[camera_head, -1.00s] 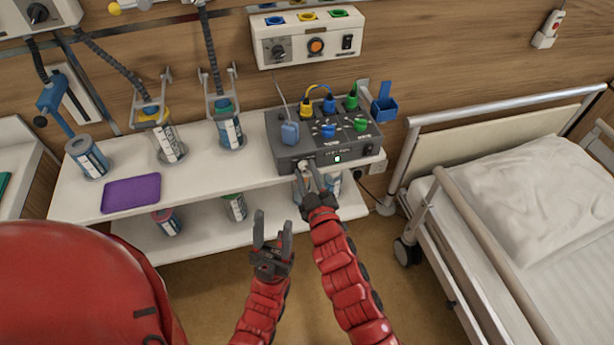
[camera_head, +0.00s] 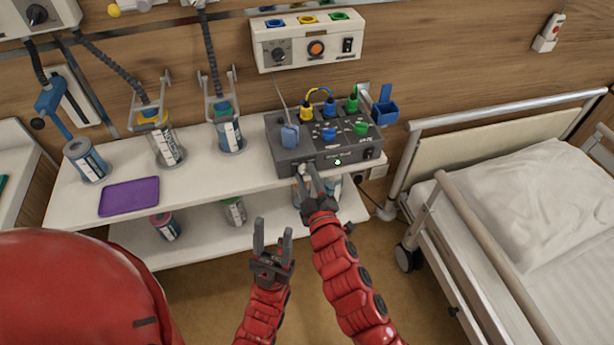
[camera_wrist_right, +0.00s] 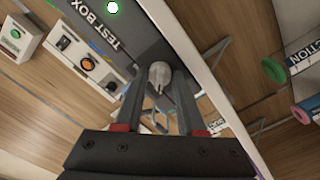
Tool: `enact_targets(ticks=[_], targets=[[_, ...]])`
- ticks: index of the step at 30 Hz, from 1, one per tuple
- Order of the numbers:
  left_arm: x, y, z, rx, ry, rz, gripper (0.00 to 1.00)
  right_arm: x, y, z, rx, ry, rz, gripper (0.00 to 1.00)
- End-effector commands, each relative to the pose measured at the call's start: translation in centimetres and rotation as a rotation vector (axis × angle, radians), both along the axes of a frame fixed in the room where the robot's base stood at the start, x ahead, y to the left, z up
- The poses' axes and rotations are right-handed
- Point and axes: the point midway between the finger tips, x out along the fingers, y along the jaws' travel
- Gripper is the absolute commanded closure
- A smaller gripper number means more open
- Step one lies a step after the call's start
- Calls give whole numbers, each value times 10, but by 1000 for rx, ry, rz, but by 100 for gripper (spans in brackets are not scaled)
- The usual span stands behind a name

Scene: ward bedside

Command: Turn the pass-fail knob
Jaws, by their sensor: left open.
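The grey test box (camera_head: 324,160) stands on the upper shelf and carries a small pale knob (camera_wrist_right: 159,74) low on its front, left of a lit green lamp (camera_head: 338,162). In the head view the knob (camera_head: 301,167) is partly hidden by my right gripper (camera_head: 309,173). In the right wrist view, the fingers of my right gripper (camera_wrist_right: 160,85) lie on both sides of the knob and appear closed against it. My left gripper (camera_head: 272,234) is open and empty, below and in front of the shelves. The small display text is unreadable.
A purple tray (camera_head: 129,197) and several canisters are to the left. The bed rail (camera_head: 478,245) stands close on the right.

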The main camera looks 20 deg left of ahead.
Motion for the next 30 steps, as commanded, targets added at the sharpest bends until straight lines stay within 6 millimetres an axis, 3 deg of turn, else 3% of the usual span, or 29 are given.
enact_targets(ticks=[1,4,16,30], targets=[[0,0,0,0,0,0,50,0,0,0,0,0,0,51],[0,0,0,0,0,0,50,0,0,0,1,1,0,33],[0,0,-3,0,0,0,50,-10,-7,-2,-1,1,0,33],[0,0,-20,0,0,0,50,-95,-64,-3,0,1,1,33]])
